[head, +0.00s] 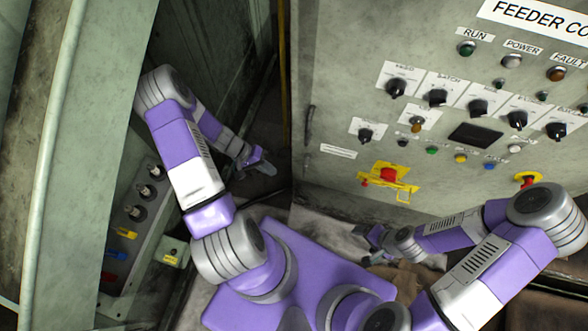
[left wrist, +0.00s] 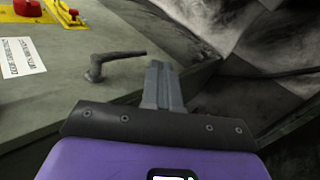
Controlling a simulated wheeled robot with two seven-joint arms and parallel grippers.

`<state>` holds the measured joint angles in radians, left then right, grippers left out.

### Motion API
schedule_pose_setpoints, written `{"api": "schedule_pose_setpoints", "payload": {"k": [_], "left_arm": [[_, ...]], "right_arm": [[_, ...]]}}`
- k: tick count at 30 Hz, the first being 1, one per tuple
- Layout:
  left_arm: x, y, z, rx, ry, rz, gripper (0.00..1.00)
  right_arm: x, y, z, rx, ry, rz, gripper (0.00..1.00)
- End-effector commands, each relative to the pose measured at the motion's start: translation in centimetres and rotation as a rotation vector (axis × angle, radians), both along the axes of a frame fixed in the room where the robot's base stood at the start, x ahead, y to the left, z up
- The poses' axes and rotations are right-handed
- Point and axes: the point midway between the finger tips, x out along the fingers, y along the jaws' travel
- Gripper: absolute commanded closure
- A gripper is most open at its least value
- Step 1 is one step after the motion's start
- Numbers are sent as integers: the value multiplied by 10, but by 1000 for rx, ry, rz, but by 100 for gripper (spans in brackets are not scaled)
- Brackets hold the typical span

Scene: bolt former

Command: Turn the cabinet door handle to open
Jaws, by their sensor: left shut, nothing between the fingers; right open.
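The cabinet door handle (head: 309,118) is a slim dark lever near the left edge of the grey cabinet face in the head view. In the left wrist view the handle (left wrist: 112,61) stands out from the panel, its free end pointing toward my fingertips. My left gripper (head: 264,165) is shut and empty, left of the cabinet edge and lower than the handle. In the left wrist view its closed fingers (left wrist: 158,72) show just right of the lever's end; I cannot tell whether they touch. My right gripper (head: 372,237) is open and empty, low before the cabinet. The door looks closed.
The cabinet face carries several knobs and buttons, plus a red stop button on a yellow plate (head: 389,176) below the handle's level. A white label (head: 338,151) sits near the handle. A green machine wall with another switch panel (head: 140,205) stands at left. A dark gap separates them.

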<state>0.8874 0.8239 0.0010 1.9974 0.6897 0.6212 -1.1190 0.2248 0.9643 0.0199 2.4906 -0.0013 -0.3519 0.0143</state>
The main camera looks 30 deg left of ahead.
Motion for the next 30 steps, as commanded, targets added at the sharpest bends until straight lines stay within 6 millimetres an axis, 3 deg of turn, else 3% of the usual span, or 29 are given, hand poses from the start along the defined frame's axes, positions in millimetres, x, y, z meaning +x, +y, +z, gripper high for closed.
{"api": "schedule_pose_setpoints", "payload": {"k": [1, 4, 15, 22, 30], "left_arm": [[3, 16, 5, -16, -43, 28, 100], [8, 32, 14, -37, -113, 51, 100], [9, 37, 17, -45, -139, 54, 100], [15, 23, 2, -49, -138, 52, 100], [32, -16, -37, -49, -135, 51, 100]], "right_arm": [[0, 0, 1, 0, 0, 0, 19], [0, 0, 1, 0, 0, 0, 19], [0, 0, 1, 0, 0, 0, 19], [0, 0, -5, 0, 0, 0, 19], [0, 0, -19, 0, 0, 0, 19]]}}
